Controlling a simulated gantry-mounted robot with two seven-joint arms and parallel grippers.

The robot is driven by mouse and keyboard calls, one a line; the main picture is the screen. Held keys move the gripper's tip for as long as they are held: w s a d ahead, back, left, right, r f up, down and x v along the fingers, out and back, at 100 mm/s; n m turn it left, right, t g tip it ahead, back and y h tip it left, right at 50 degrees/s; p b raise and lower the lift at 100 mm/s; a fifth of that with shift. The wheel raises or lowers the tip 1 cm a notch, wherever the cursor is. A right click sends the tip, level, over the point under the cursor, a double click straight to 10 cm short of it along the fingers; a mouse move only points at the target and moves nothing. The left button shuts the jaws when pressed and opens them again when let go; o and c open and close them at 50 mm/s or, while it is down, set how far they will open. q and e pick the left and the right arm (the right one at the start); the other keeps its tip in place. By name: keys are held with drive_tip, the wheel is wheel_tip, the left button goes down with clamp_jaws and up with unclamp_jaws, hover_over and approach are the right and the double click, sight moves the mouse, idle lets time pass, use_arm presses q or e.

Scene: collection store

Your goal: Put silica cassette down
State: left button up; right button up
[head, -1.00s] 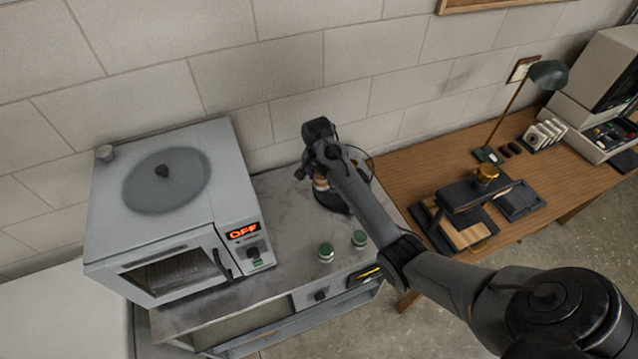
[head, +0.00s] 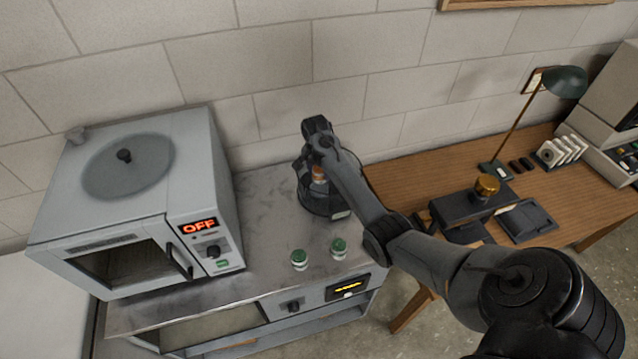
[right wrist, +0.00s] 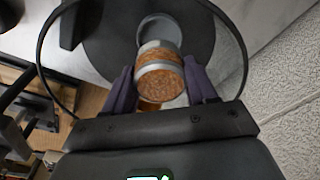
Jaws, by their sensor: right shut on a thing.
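The silica cassette (right wrist: 162,80), a small cylinder with orange beads and pale grey bands, is between the fingers of my right gripper (right wrist: 160,88), which is shut on it. In the head view, the cassette (head: 319,173) shows as a small orange patch under my right gripper (head: 318,168). It is over or within a round dark vessel (head: 322,206) with a clear wall, on the grey worktop. The wrist view shows a dark disc (right wrist: 100,40) behind the cassette. I cannot tell whether the cassette touches it. My left gripper is not in view.
A grey oven (head: 130,205) reading OFF stands left on the worktop (head: 262,220). Two green-lidded jars (head: 299,259) (head: 338,247) stand near the front edge. A wooden desk (head: 420,175) at right holds a lamp (head: 566,82) and a black press-like device (head: 465,208).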

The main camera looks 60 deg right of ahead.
hover_over(320, 190)
drive_tip(key=shift+w+f, duration=0.15)
drive_tip(key=shift+f, duration=2.55)
drive_tip(key=shift+f, duration=0.7)
